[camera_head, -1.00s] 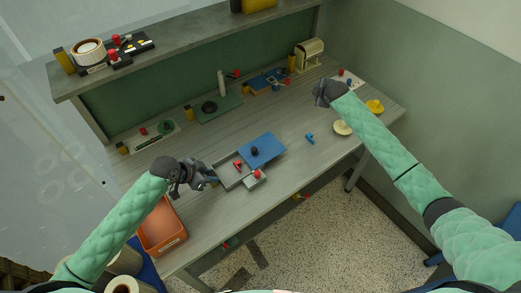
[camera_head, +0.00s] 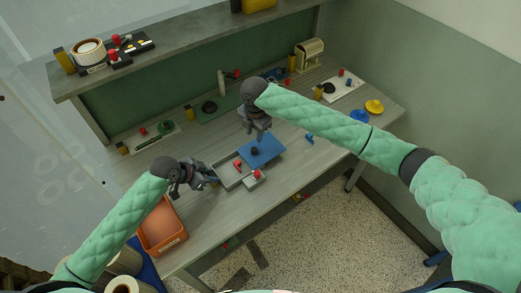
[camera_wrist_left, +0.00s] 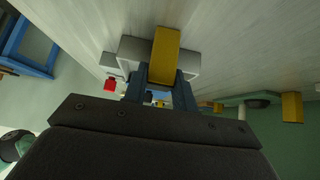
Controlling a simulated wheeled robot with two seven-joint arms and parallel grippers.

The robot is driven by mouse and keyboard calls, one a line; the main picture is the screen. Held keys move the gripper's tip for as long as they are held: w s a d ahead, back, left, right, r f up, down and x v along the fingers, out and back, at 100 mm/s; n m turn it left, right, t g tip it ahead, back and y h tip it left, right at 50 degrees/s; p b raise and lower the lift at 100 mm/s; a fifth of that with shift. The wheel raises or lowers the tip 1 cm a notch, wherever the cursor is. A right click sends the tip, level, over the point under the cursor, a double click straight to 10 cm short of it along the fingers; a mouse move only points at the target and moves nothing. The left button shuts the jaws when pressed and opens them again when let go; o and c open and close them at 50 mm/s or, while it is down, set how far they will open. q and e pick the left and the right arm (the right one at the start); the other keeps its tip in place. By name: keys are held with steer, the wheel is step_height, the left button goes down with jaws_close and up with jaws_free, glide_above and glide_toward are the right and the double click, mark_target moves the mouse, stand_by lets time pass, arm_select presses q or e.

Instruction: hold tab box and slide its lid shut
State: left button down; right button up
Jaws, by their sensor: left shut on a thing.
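The tab box (camera_head: 226,184) is a grey open tray on the bench with a small red piece (camera_head: 238,166) inside. Its blue lid (camera_head: 268,148) covers the right side and sticks out to the right, leaving the left part open. A black knob (camera_head: 254,151) stands on the lid. My left gripper (camera_head: 209,177) is shut on the box's tab at the left end; the left wrist view shows a yellow tab (camera_wrist_left: 164,55) between its fingers. My right gripper (camera_head: 257,136) points down just above the knob, fingers apart and empty.
A small grey block with a red knob (camera_head: 257,174) sits at the box's front side. A blue piece (camera_head: 309,139) lies to the right. An orange bin (camera_head: 163,238) stands at lower left. A green fixture (camera_head: 157,137) and other parts line the back.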

mark_target(254, 149)
steer(key=shift+s+a, duration=0.15)
steer(key=shift+s, duration=0.5)
steer(key=shift+f+n, duration=0.15)
steer(key=shift+n, duration=0.15)
steer(key=shift+f, duration=3.3)
steer(key=c, duration=0.7)
